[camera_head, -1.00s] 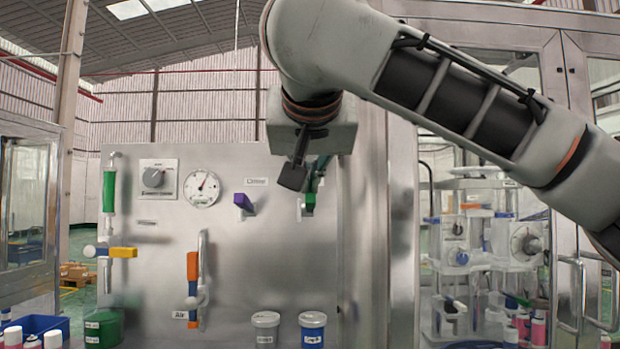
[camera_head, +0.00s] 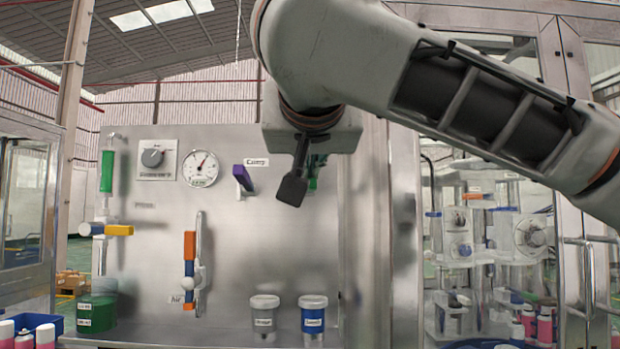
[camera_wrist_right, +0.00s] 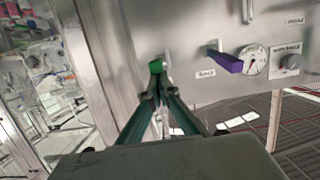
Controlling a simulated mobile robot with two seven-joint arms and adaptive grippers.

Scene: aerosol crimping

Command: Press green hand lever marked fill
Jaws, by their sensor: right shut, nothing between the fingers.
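The green hand lever (camera_head: 313,183) is on the upper right of the steel panel, mostly hidden behind my right gripper in the head view. Its green end shows clearly in the right wrist view (camera_wrist_right: 156,66). My right gripper (camera_wrist_right: 157,92) is shut and empty, its teal fingertips together right at the green lever's end; I cannot tell whether they touch. In the head view only a little of its fingers shows behind a dark paddle-shaped part below my wrist. The lever's fill marking is not readable. My left gripper is not in view.
A purple lever (camera_head: 242,178) with a label is left of the green one. The panel also carries a gauge (camera_head: 201,168), a knob (camera_head: 152,158), a yellow lever (camera_head: 119,230) and an orange lever (camera_head: 190,246). Two lidded cups (camera_head: 313,313) stand below. Glass cabinets flank the panel.

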